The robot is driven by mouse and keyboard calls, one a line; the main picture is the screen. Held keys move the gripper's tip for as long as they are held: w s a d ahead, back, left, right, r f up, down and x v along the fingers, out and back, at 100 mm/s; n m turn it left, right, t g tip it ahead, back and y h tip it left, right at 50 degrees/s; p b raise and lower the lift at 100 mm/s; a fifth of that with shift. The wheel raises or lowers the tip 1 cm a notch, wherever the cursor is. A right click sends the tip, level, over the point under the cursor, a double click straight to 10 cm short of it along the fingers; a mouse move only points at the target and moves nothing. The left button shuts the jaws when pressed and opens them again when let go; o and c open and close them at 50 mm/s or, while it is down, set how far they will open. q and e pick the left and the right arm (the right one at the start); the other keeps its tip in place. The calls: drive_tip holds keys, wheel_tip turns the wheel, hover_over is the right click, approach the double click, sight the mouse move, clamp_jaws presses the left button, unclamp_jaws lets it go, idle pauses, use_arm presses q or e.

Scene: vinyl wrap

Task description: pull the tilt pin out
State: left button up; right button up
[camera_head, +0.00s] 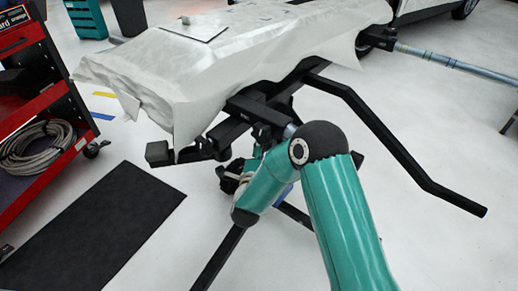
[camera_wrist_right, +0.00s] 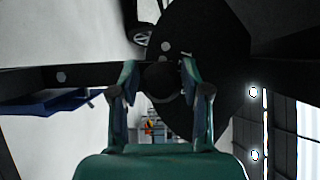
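In the right wrist view, a dark round knob (camera_wrist_right: 162,80), which looks like the head of the tilt pin, sits between the two teal fingers of my right gripper (camera_wrist_right: 160,72). The fingers lean inward and appear to press on both sides of it. A large dark round plate (camera_wrist_right: 205,60) is behind it. In the head view my right gripper (camera_head: 230,180) is under the black stand (camera_head: 255,108), partly hidden by my own teal wrist; the pin cannot be made out there. My left gripper is not in view.
A white-wrapped panel (camera_head: 220,60) lies on the stand above my arm. A bent black bar (camera_head: 385,125) sticks out to the right. A red tool cart (camera_head: 50,90) stands at left, and a black mat (camera_head: 95,230) lies on open floor.

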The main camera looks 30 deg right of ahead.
clamp_jaws()
drive_tip(key=shift+s+a+f+b, duration=0.1)
drive_tip(key=shift+s+a+b, duration=0.25)
drive_tip(key=shift+a, duration=0.3)
drive_tip(key=shift+s+a+f+b, duration=0.1)
drive_tip(key=shift+s+a+b, duration=0.25)
drive_tip(key=shift+a, duration=0.3)
drive_tip(key=shift+o, duration=0.6)
unclamp_jaws()
drive_tip(key=shift+w, duration=0.1)
drive_tip(key=o, duration=0.4)
drive_tip(key=shift+r, duration=0.15)
drive_tip(key=shift+c, duration=0.2)
drive_tip(key=v, duration=1.2)
